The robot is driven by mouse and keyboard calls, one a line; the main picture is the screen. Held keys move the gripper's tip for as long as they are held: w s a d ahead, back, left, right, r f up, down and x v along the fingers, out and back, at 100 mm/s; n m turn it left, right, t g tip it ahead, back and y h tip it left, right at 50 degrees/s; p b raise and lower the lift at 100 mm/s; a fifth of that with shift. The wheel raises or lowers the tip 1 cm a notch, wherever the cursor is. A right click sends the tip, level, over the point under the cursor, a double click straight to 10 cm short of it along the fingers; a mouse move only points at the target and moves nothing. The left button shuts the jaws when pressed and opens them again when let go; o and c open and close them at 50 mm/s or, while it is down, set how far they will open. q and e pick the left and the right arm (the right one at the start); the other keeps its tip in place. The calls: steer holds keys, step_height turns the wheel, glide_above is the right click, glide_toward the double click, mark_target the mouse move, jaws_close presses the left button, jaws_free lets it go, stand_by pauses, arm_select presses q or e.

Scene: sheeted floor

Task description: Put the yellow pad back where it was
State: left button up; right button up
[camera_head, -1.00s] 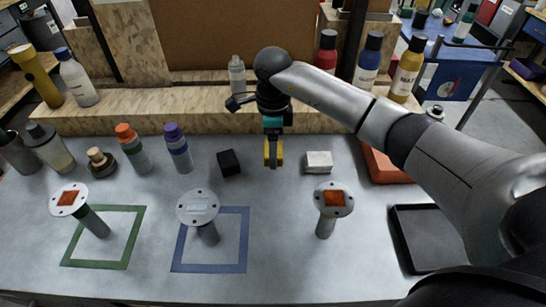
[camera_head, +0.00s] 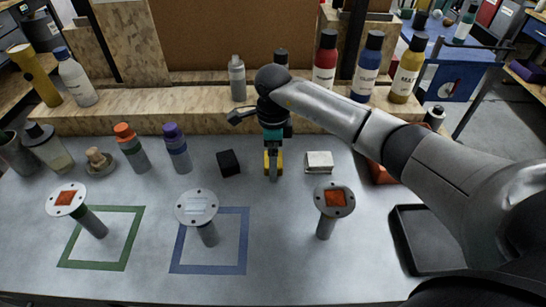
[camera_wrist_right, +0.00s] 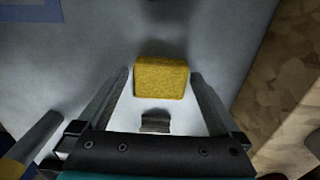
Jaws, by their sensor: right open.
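The yellow pad (camera_wrist_right: 162,77) is a small block seen between the fingertips in the right wrist view. In the head view the yellow pad (camera_head: 280,161) shows partly behind the fingers, at the table surface between a black block (camera_head: 228,162) and a white block (camera_head: 319,162). My right gripper (camera_head: 273,176) points down at the pad with its fingers open, one on each side of it. In the wrist view the right gripper (camera_wrist_right: 161,80) shows small gaps beside the pad. My left gripper is not in view.
Three posts with round plates stand in front: left (camera_head: 67,199), middle (camera_head: 197,207) and right (camera_head: 334,199). Green (camera_head: 125,238) and blue (camera_head: 209,272) outlined squares mark the table. A black tray (camera_head: 403,243) lies at right. Bottles line the wooden ledge (camera_head: 180,118) behind.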

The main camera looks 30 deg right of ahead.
steer(key=shift+r, duration=0.1)
steer(key=shift+r, duration=0.2)
step_height(320, 180, up, 12)
steer(key=p, duration=0.1)
steer(key=shift+p, duration=0.35)
steer(key=shift+f, duration=0.1)
